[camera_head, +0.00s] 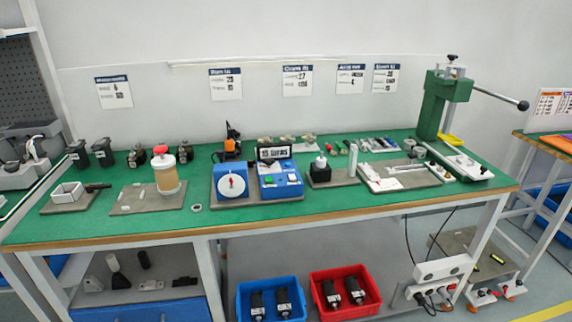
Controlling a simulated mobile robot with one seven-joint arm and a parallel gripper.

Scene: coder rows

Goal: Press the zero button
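A blue device stands at the middle of the green bench. Its left part (219,172) carries a white round dial (232,185) with a red knob. Its right part (283,192) is a blue box with a small black-framed display (273,153) above it. The display's lettering is blurred but seems to read "15" and a word. On the box's top are a green button (268,181) and a whitish button (291,178). No label marking a zero button is readable at this distance. My gripper is not in view.
A brown spool-like jar (165,172) with a red top stands left of the device. A small black box (320,174) stands to its right, then a white tray (392,177). A green press (441,105) with a long lever rises at the right. Red (318,299) and blue (241,302) bins sit below.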

